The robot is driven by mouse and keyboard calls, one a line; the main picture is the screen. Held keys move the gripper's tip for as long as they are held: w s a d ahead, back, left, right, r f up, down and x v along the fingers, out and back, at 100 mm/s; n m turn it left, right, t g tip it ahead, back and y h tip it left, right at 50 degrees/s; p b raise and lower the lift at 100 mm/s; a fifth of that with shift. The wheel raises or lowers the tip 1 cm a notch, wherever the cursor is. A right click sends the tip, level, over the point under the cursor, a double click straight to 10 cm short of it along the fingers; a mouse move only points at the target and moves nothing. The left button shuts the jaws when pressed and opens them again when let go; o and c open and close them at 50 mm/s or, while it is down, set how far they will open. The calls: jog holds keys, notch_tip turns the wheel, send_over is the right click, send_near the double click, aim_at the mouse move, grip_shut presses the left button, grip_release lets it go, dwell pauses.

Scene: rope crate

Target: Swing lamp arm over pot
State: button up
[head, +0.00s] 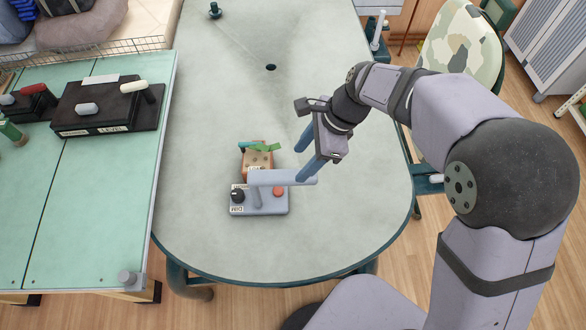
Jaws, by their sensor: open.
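A small lamp has a grey-lavender base (270,207) with a black knob and an orange-red button, standing near the table's front end. Its lamp arm (280,178) is a pale lavender bar on a short post, pointing right in the picture. A small orange-brown pot (258,170) with green leaves stands just behind the base, its lower part partly hidden by the lamp arm. My gripper (298,165) is open, with blue fingers, at the right end of the lamp arm. One finger overlaps that end in the picture; I cannot tell whether it touches.
The rounded grey-green table (215,130) is mostly clear, with a dark hole (271,67) and a small green item (215,10) toward the back. A glass-topped bench (95,215) with black switch boxes (108,105) adjoins on the left. A camouflage-patterned chair (462,45) stands at right.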

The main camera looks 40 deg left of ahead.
aim_at(290, 174)
jog(key=shift+p+x, duration=0.75)
jog(key=shift+x, duration=2.7)
grip_shut()
jog(key=shift+w, duration=0.1)
